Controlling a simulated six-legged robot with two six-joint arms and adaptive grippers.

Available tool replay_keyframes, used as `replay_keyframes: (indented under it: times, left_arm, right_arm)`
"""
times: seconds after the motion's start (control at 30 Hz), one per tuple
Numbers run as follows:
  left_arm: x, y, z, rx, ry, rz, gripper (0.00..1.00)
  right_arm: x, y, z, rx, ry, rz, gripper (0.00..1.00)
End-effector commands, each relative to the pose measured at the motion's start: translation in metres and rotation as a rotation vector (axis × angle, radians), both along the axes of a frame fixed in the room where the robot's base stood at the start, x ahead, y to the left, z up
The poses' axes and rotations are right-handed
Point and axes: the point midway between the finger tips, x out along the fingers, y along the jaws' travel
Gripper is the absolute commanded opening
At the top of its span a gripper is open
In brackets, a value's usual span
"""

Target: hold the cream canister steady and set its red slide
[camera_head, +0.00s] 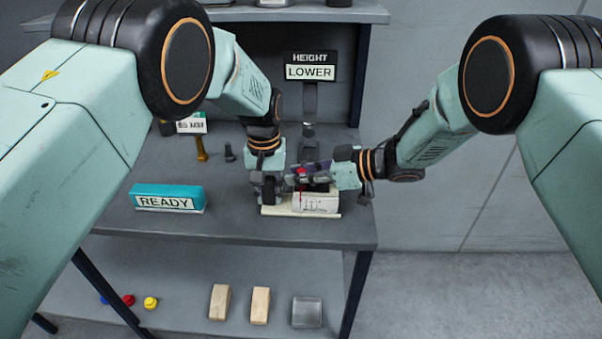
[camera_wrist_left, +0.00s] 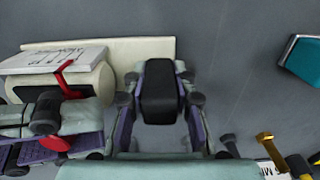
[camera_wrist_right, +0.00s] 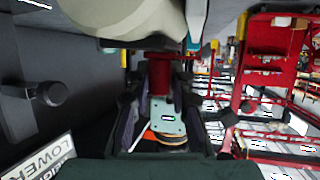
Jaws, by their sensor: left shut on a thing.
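The cream canister (camera_head: 316,201) lies on a pale base plate (camera_wrist_left: 140,45) on the shelf; its white label shows. My left gripper (camera_head: 269,188) is at its left end. In the left wrist view my left gripper (camera_wrist_left: 160,105) is shut on a dark block (camera_wrist_left: 160,90) at the plate's edge. The red slide (camera_head: 302,172) stands up from the canister. It also shows in the right wrist view (camera_wrist_right: 158,75), between the fingers of my right gripper (camera_wrist_right: 158,100), which look spread with gaps beside it.
A teal READY block (camera_head: 168,198) stands left of the canister. A HEIGHT LOWER sign (camera_head: 310,72) stands behind. A brass peg (camera_head: 201,150) and a dark peg (camera_head: 229,153) stand at the back left. The shelf front is clear. Wooden blocks (camera_head: 219,301) lie on the lower shelf.

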Motion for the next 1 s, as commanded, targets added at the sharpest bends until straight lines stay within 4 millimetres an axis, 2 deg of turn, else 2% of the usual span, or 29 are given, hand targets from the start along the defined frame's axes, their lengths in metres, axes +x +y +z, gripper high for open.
replay_keyframes:
  times: [0.03,0.2,0.7,0.87,1.0]
  left_arm:
    - [-0.004,0.000,-0.004,0.001,0.011,0.000,0.00]
    - [-0.004,0.000,-0.004,0.001,0.011,0.000,0.00]
    - [-0.004,0.000,-0.004,0.001,0.011,0.000,0.00]
    - [-0.003,0.000,-0.004,0.001,0.011,0.000,0.00]
    - [-0.003,0.000,-0.004,0.001,0.011,0.001,0.00]
  right_arm:
    - [0.000,0.000,0.000,0.000,0.000,0.000,0.15]
    - [0.000,0.000,0.000,0.000,0.000,0.000,0.00]
    - [0.000,0.000,0.000,0.001,0.000,0.001,0.00]
    - [0.000,-0.012,0.000,0.002,0.001,-0.002,0.00]
    - [0.000,-0.012,0.000,0.002,0.001,0.001,0.00]
